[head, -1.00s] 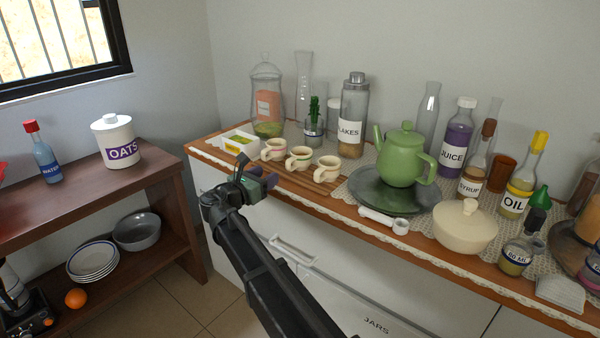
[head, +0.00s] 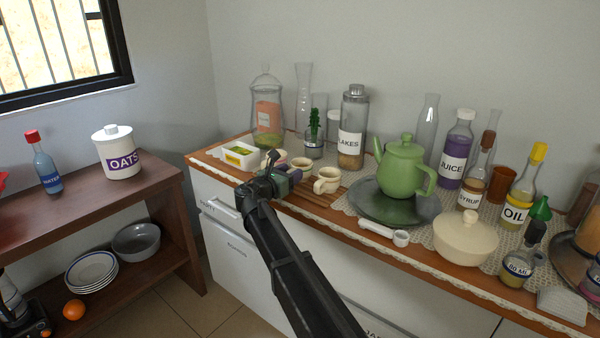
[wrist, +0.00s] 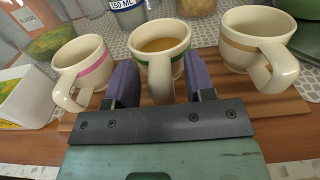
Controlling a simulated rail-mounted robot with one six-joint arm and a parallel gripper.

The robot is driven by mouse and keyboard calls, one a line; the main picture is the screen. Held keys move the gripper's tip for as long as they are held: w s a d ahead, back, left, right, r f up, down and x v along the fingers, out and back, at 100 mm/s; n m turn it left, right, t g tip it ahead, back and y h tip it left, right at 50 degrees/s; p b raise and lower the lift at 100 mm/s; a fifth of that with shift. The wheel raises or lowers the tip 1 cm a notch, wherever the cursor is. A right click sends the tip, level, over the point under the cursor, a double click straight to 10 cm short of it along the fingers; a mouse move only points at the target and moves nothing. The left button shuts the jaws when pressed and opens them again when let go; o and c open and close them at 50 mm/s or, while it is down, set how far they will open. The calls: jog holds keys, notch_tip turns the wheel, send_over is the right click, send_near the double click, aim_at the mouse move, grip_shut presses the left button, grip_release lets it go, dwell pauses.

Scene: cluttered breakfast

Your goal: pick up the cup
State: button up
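Three cream cups stand upright in a row on a slatted wooden board. In the wrist view they are a pink-banded cup (wrist: 82,62) at left, a green-banded cup (wrist: 161,44) with amber liquid in the middle, and a brown-banded cup (wrist: 258,40) at right. My gripper (wrist: 161,76) is open, its two purple fingers on either side of the green-banded cup's handle (wrist: 160,84), with gaps showing. In the head view my gripper (head: 284,174) covers part of the left and middle cups. The right cup (head: 327,180) is clear there.
The wooden board (wrist: 285,105) lies near the counter's front edge. A white box (head: 241,155) is left of the cups. A green teapot (head: 403,167) on a dark tray (head: 372,208) stands to the right. Glass jars (head: 352,128) and bottles stand behind.

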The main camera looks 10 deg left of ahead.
grip_shut()
jog(key=shift+r, duration=0.1)
notch_tip(320, 180, up, 20)
jog(key=p, duration=2)
